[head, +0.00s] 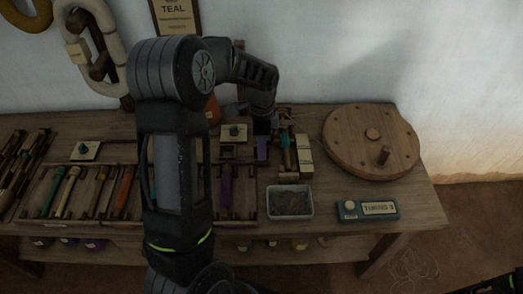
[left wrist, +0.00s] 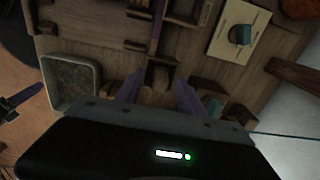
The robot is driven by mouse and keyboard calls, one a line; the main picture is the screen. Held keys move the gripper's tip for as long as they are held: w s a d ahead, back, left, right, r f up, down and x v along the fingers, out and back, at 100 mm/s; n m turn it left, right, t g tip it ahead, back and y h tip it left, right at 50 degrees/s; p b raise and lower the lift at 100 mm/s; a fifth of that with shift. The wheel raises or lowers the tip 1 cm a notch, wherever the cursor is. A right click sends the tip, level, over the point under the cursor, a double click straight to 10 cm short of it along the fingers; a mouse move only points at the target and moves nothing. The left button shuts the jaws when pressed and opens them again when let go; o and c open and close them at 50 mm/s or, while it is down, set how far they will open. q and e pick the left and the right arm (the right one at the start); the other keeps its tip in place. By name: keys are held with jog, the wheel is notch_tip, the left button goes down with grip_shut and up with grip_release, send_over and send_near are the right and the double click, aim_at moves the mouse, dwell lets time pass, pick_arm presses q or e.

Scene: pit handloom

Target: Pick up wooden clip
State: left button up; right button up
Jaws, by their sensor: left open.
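My left gripper (head: 262,145) is open over the back right of the loom table, its fingers pointing down. In the left wrist view its two purple-grey fingers (left wrist: 159,88) are apart, with a small brown wooden piece (left wrist: 158,74) on the table between or just beyond them. That piece may be the wooden clip; I cannot tell for sure, nor whether the fingers touch it. In the head view my left arm hides part of the table. A dark, finger-like part at the left of the wrist view looks like my right gripper (left wrist: 20,100); its opening is unclear.
A grey tray (head: 290,189) stands in front of the gripper. A pale wooden block (head: 304,155) and a round wooden wheel (head: 370,141) are to the right. A teal counter box (head: 368,210) sits near the front edge. Coloured bobbins (head: 66,190) lie in a rack at left.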

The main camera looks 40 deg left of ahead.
pick_arm(q)
jog(key=shift+c, duration=0.5)
grip_shut()
dwell(0.3)
